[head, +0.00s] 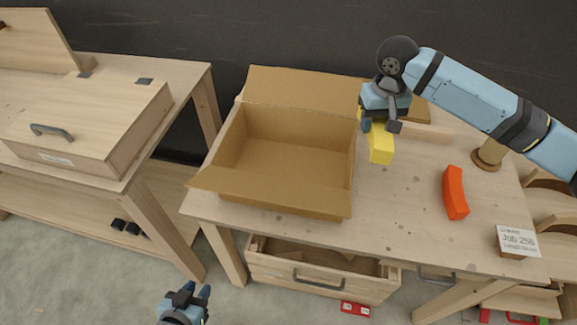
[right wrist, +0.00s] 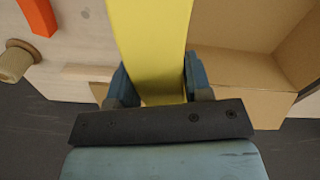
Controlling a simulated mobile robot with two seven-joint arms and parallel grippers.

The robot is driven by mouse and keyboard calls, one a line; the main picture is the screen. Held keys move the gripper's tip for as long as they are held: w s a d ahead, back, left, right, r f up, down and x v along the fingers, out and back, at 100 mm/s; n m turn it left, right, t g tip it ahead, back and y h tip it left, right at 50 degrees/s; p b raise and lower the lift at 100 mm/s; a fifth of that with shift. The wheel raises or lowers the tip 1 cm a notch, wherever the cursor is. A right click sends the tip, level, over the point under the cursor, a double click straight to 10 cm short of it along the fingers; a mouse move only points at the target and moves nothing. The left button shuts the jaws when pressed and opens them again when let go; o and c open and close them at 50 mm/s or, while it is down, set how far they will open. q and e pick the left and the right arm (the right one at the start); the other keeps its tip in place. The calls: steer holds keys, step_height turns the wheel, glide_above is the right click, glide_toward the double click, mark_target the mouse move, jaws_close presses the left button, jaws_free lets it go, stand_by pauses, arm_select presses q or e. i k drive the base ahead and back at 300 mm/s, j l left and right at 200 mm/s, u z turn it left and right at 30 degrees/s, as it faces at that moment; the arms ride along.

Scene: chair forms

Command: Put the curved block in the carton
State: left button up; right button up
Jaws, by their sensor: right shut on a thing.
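My right gripper (head: 380,125) is shut on a yellow block (head: 381,146) and holds it just right of the open carton (head: 352,188). In the right wrist view the yellow block (right wrist: 152,45) sits between both fingers, its far end out of frame. A slightly bent orange-red block (head: 455,193) lies on the table to the right; part of it shows in the right wrist view (right wrist: 38,14). The carton's flaps are spread and its visible inside is empty. My left gripper (head: 187,292) is low at the bottom edge, open and empty, away from the table.
A round wooden piece (head: 488,154) and a wooden strip (head: 428,132) lie at the back of the table. A job card (head: 517,241) stands at the right front. A wooden box (head: 85,120) sits on the left bench.

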mark_target(288, 174)
steer(key=l+u, duration=0.15)
steer(key=u, duration=0.2)
steer(key=i+l+u, duration=0.1)
steer(key=u, duration=0.25)
steer(key=l+u, duration=0.35)
steer(key=j, duration=0.1)
